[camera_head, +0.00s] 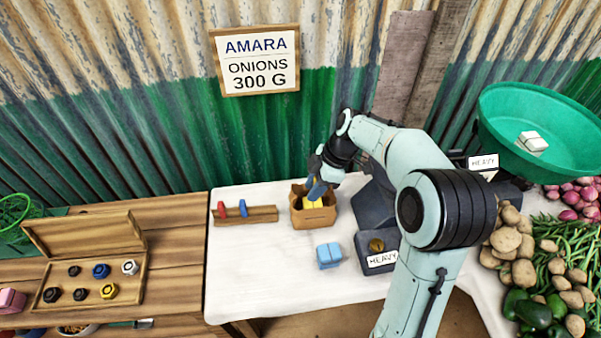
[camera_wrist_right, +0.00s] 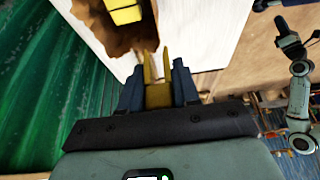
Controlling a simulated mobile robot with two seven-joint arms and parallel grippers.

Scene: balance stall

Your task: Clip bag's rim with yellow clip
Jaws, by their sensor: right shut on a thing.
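The brown paper bag (camera_head: 314,219) stands open on the white cloth, with a yellow block (camera_head: 313,203) inside. The bag (camera_wrist_right: 136,40) and the yellow block (camera_wrist_right: 122,11) also show at the top of the right wrist view. My right gripper (camera_head: 317,190) is at the bag's top in the head view. In the wrist view it (camera_wrist_right: 158,88) is shut on the yellow clip (camera_wrist_right: 159,95), whose two prongs point toward the bag's edge. The prong tips are close to the bag; I cannot tell if they touch. My left gripper is not in view.
A wooden rack (camera_head: 262,214) with a red clip (camera_head: 221,209) and a blue clip (camera_head: 242,210) stands left of the bag. A light blue block (camera_head: 328,255) lies in front. The dark scale (camera_head: 372,212) is close on the right. Cloth is clear at the front left.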

